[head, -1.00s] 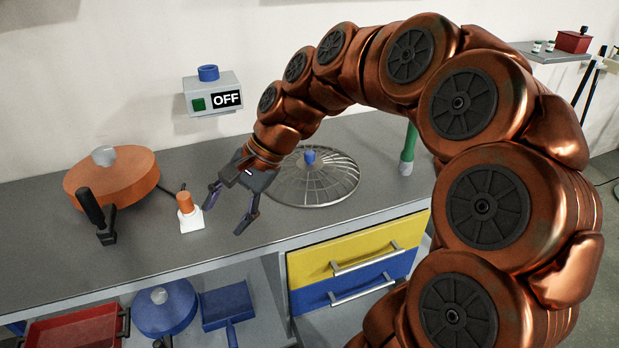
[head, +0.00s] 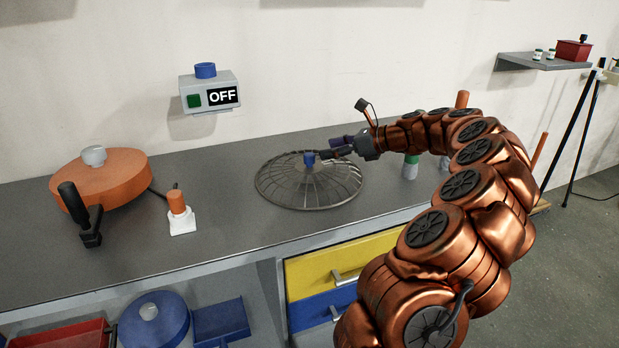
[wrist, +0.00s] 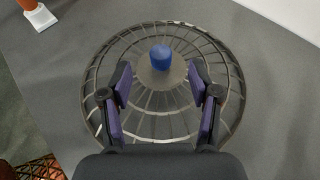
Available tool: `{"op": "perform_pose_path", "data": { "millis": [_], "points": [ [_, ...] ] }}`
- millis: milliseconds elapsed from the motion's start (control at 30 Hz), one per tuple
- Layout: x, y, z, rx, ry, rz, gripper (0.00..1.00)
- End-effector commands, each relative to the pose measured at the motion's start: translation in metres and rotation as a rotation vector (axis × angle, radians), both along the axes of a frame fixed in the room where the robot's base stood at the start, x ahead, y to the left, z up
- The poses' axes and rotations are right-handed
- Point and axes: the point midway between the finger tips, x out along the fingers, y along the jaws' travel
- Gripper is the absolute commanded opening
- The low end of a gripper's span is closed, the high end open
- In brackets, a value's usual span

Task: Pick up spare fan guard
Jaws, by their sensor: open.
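The fan guard (head: 283,187) is a round, domed grey wire grille with a blue knob (head: 309,159) at its centre. It lies on the grey workbench, and it also shows in the wrist view (wrist: 165,119). My gripper (head: 335,147) is at the right of the knob, with its fingers pointing left towards it. In the wrist view my gripper (wrist: 160,84) is open, its two purple-padded fingers spread over the grille. The blue knob (wrist: 161,57) stands just beyond the fingertips, centred between them, and nothing is between the pads.
A wall box (head: 209,92) reads OFF. The bench between bottle and guard is clear.

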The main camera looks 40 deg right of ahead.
Motion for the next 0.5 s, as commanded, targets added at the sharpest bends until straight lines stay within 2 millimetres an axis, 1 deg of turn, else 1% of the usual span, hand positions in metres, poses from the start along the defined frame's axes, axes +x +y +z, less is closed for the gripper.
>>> {"op": "perform_pose_path", "data": {
  "millis": [67, 233, 367, 500],
  "points": [
    [0.004, 0.0, -0.003, 0.005, 0.002, -0.005, 0.62],
    [0.017, 0.009, -0.01, 0.007, 0.002, -0.002, 0.62],
    [0.022, 0.012, -0.013, 0.005, 0.001, -0.003, 0.62],
    [0.031, 0.018, -0.022, 0.005, 0.002, -0.003, 0.62]
  ]
}}
